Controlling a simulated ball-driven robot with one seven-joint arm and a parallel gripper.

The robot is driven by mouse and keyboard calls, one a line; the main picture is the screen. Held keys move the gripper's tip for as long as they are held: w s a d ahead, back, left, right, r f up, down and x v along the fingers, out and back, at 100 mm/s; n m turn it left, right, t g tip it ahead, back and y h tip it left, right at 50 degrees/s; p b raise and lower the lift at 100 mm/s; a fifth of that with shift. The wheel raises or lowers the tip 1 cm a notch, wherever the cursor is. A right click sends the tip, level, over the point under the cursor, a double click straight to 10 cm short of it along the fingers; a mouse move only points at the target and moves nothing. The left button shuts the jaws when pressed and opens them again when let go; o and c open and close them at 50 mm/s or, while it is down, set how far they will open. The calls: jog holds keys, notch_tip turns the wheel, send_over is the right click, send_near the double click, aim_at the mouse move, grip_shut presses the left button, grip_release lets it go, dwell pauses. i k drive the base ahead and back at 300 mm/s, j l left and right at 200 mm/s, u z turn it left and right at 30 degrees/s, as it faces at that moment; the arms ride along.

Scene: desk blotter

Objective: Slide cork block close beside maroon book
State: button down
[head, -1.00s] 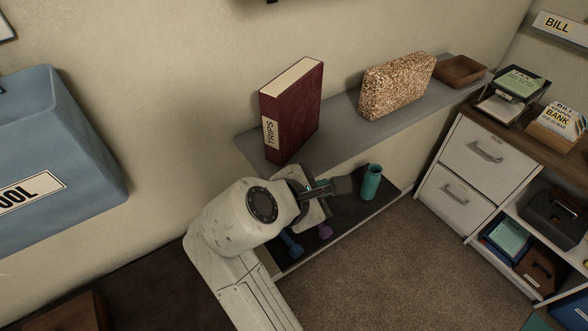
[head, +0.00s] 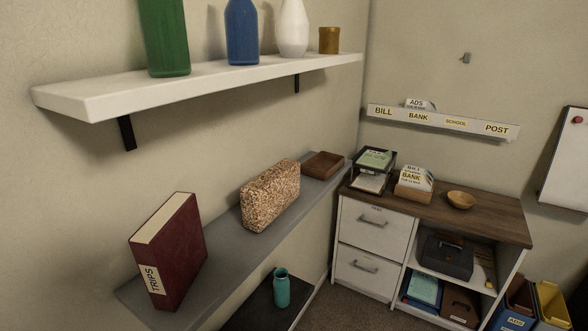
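The maroon book (head: 172,256), with "TRIPS" on its spine label, stands upright near the left end of the grey shelf (head: 222,252). The speckled tan cork block (head: 270,195) stands on the same shelf, to the right of the book and farther back. A clear stretch of shelf lies between the two, so they are apart. My gripper is outside the current head view, so its state and its distance from the block do not show.
A brown wooden tray (head: 324,165) sits beyond the cork block on the grey shelf. A teal bottle (head: 281,288) stands on a lower dark shelf. Above, a white shelf (head: 200,84) holds a green vase (head: 165,38), a blue vase (head: 242,32) and others. A cabinet (head: 376,240) stands at right.

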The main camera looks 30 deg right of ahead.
aim_at(266, 197)
jog(key=i+l, duration=0.2)
jog(key=i+l+u, duration=0.1)
jog(key=l, duration=0.35)
jog(key=i+l, duration=0.3)
jog(key=i+l+u, duration=0.1)
jog(key=l, duration=0.25)
jog(key=i+l+u, duration=0.1)
jog(key=i+l, duration=0.35)
jog(key=l, duration=0.3)
